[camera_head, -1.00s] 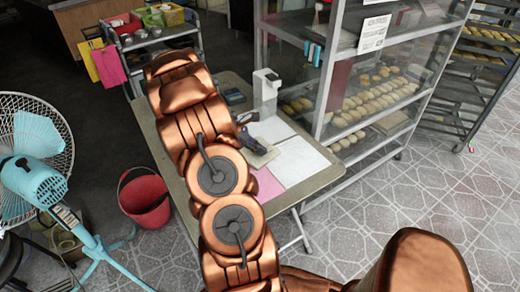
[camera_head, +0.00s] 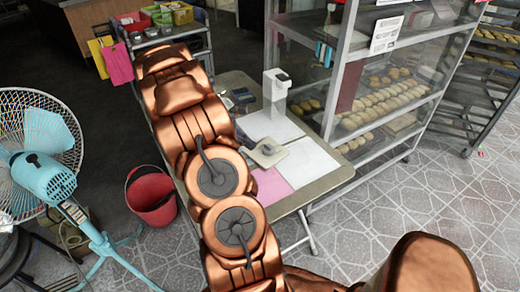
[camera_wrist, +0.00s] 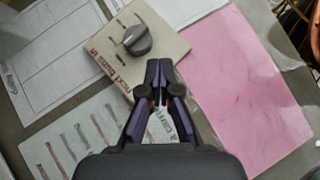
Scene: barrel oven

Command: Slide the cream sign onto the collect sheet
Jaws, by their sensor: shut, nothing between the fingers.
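The cream sign (camera_wrist: 159,61) is a flat plate with printed words, partly readable as "next buns in". It has a dark round knob (camera_wrist: 137,40) on top. In the head view the sign (camera_head: 267,153) lies on the table among paper sheets, beside the pink sheet (camera_head: 273,189). My gripper (camera_wrist: 159,70) is shut and empty, its tips in the picture over the sign's near part, short of the knob. I cannot tell whether they touch. My arm hides most of the gripper in the head view.
Another white sheet (camera_wrist: 85,140) with lines lies at lower left, and the pink sheet (camera_wrist: 245,85) at right. A white dispenser (camera_head: 276,92) stands at the table's back. A glass bun rack (camera_head: 375,95) stands behind right. A fan (camera_head: 40,165) and red bucket (camera_head: 151,196) are left.

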